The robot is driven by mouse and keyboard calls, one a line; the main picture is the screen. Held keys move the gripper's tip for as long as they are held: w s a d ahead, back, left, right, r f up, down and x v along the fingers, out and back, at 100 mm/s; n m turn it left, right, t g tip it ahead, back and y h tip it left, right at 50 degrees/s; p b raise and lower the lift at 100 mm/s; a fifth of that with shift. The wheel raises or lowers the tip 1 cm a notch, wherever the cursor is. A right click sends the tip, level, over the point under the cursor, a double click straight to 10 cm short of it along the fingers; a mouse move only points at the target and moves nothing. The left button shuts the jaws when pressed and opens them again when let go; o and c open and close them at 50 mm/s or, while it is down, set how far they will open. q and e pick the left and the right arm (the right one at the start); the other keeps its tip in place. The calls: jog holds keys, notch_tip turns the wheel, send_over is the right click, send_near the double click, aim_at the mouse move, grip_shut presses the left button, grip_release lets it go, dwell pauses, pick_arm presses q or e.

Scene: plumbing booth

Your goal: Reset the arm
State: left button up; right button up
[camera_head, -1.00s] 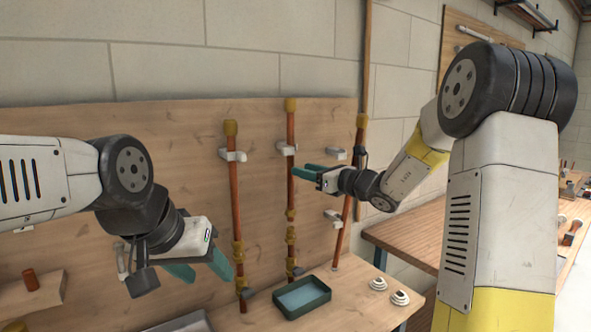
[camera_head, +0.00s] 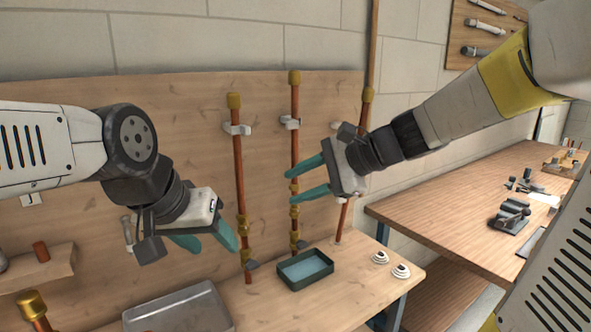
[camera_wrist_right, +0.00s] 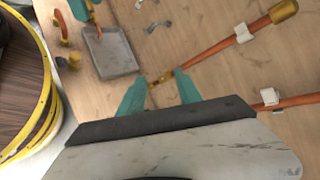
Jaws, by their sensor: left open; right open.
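My left gripper (camera_head: 207,241) has teal fingers and hangs at the left in the head view, in front of the wooden backboard. It is open and nothing shows between its fingers. My right gripper (camera_head: 300,182) is open and empty, with its teal fingers pointing left in front of the middle copper pipe (camera_head: 295,144). I cannot tell whether it touches the pipe. In the right wrist view the right gripper's fingers (camera_wrist_right: 160,93) stand apart, with a brass pipe fitting visible beyond the gap.
The left copper pipe (camera_head: 239,170) and right copper pipe (camera_head: 366,112) stand along the backboard. A green tray (camera_head: 306,280), white discs (camera_head: 401,271) and a grey metal tray (camera_head: 178,311) are on the bench.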

jog(key=s+d+f+n+t+h, duration=0.1)
jog(key=s+d+f+n+h, duration=0.4)
jog(key=s+d+n+h, duration=0.3)
jog(key=shift+s+d+n, duration=2)
jog(key=shift+s+d, duration=0.4)
jog(key=shift+d, duration=0.2)
